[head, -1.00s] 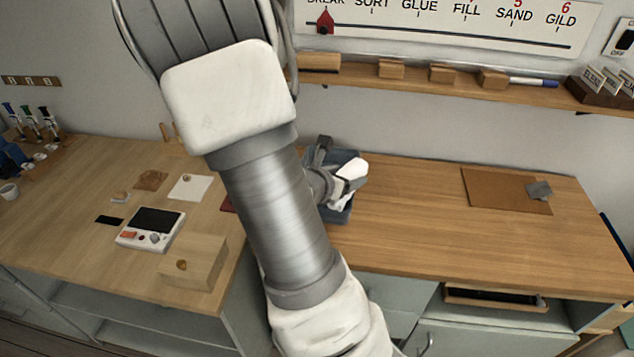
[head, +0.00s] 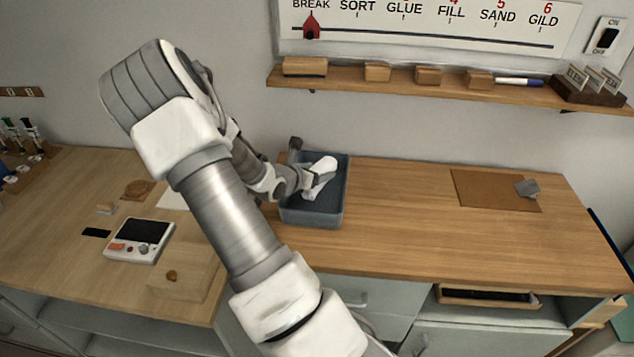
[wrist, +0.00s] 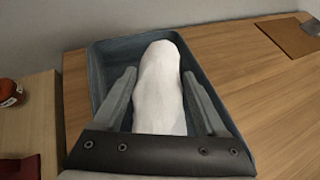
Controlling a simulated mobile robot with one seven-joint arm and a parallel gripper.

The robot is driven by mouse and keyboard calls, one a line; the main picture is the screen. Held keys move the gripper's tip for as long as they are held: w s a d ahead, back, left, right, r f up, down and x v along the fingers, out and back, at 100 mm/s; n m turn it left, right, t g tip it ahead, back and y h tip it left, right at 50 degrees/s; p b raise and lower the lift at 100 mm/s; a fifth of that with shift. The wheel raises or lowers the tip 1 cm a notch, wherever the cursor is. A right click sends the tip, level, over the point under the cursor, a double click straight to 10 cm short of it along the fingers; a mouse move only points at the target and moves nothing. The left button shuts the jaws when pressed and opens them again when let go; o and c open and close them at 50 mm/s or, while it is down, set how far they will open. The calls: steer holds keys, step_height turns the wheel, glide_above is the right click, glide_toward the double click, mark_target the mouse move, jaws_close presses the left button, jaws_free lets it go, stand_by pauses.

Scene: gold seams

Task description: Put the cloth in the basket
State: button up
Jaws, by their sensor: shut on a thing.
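The white cloth (head: 324,166) is a bunched, rounded bundle in my gripper (head: 312,184). In the wrist view the cloth (wrist: 160,85) fills the space between the two fingers of my gripper (wrist: 160,78), which is shut on it. The basket (head: 312,218) is an open blue-grey bin on the wooden counter. In the wrist view the basket (wrist: 107,46) lies behind and around the cloth. The cloth is over the basket's opening; I cannot tell whether it touches the floor or walls inside. My gripper hides part of the basket's inside.
A brown board (head: 490,190) with a grey piece (head: 527,187) lies at the right. A white device (head: 140,240) and a wooden block (head: 188,275) sit at the left. A shelf (head: 420,85) hangs above the counter.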

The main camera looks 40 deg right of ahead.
steer(key=shift+w+f, duration=0.1)
steer(key=shift+f, duration=1.9)
steer(key=shift+b, duration=0.3)
steer(key=shift+f, duration=0.2)
steer(key=o, duration=1.3)
